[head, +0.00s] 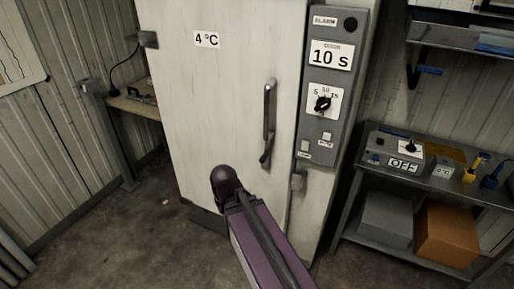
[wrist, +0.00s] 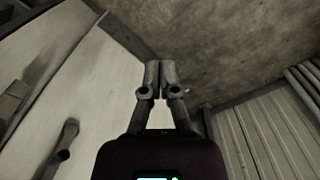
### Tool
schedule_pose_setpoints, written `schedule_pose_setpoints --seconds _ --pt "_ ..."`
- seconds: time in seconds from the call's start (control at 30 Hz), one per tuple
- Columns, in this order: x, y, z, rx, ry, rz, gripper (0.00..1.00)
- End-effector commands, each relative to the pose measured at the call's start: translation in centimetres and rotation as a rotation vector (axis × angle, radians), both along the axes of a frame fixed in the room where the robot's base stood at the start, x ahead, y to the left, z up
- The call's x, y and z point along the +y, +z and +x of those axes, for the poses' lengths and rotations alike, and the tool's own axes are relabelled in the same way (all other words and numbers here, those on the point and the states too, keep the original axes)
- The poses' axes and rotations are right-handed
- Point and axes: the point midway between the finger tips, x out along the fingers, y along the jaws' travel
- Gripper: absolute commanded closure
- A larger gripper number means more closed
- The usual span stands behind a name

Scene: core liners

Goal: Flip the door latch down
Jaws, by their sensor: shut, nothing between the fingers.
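The white door (head: 215,110) marked 4 °C stands closed. A long grey upright handle (head: 269,105) is on its right side, with a short dark lever-like piece (head: 265,157) at its lower end. A small grey box-like fitting (head: 297,182) sits lower, by the door's right edge. I cannot tell for sure which of these is the latch. In the wrist view, my gripper (wrist: 160,70) is shut and empty, pointing toward the floor. It is apart from the dark handle part (wrist: 66,140) at the lower left. In the head view, my arm hides the gripper.
A grey control panel (head: 330,85) with a dial is right of the door. A shelf unit (head: 440,181) with an OFF box and cartons stands at the right. A small table (head: 128,104) is at the left.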

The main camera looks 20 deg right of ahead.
Motion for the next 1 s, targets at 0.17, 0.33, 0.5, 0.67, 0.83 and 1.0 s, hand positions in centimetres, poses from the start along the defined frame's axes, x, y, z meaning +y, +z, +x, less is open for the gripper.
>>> schedule_pose_setpoints --seconds 0.17,0.33,0.5,0.67,0.83,1.0 --pt "-1.2 -0.6 1.4 0.008 0.003 -0.054 1.00" --pt "-3.9 -1.6 4.4 0.025 0.006 -0.186 1.00" --pt "-6.6 -2.3 8.7 0.046 -0.001 -0.389 1.00" --pt "-9.1 -2.1 13.2 0.063 -0.015 -0.604 1.00" --pt "-11.0 -1.1 17.9 0.071 -0.038 -0.836 1.00" --pt "-12.0 0.5 22.7 0.069 -0.068 -1.065 1.00"
